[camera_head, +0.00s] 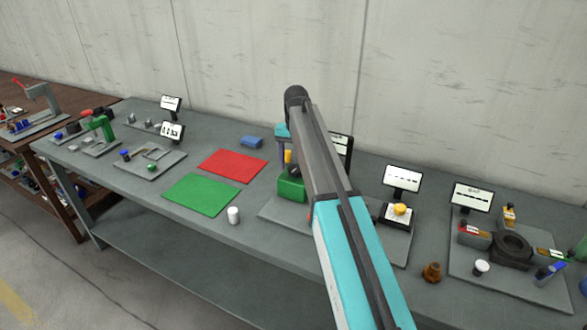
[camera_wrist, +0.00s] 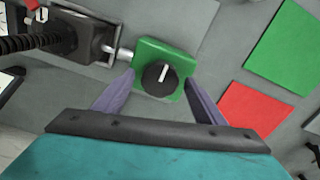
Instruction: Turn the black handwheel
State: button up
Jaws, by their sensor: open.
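The black handwheel (camera_wrist: 156,79) is a round knob with a pale bar across it, on top of a green block (camera_wrist: 148,56). In the wrist view it sits between the two purple fingers of my gripper (camera_wrist: 159,77). The fingers are apart, one on each side of the green block. I cannot tell how far above the handwheel they are. In the head view the green block (camera_head: 291,188) stands on a grey plate, partly behind my arm. The handwheel cannot be made out there.
A metal rod joins the green block to a dark grey unit (camera_wrist: 82,38). A red mat (camera_head: 232,166) and a green mat (camera_head: 201,195) lie left of the block, with a white cylinder (camera_head: 233,215) nearby. Small screens stand along the bench, including one (camera_head: 402,179) to the right.

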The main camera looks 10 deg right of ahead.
jog(key=shift+f, duration=0.1)
jog(key=c, duration=1.1)
jog(key=shift+o, duration=0.2)
jog(key=shift+a, duration=0.15)
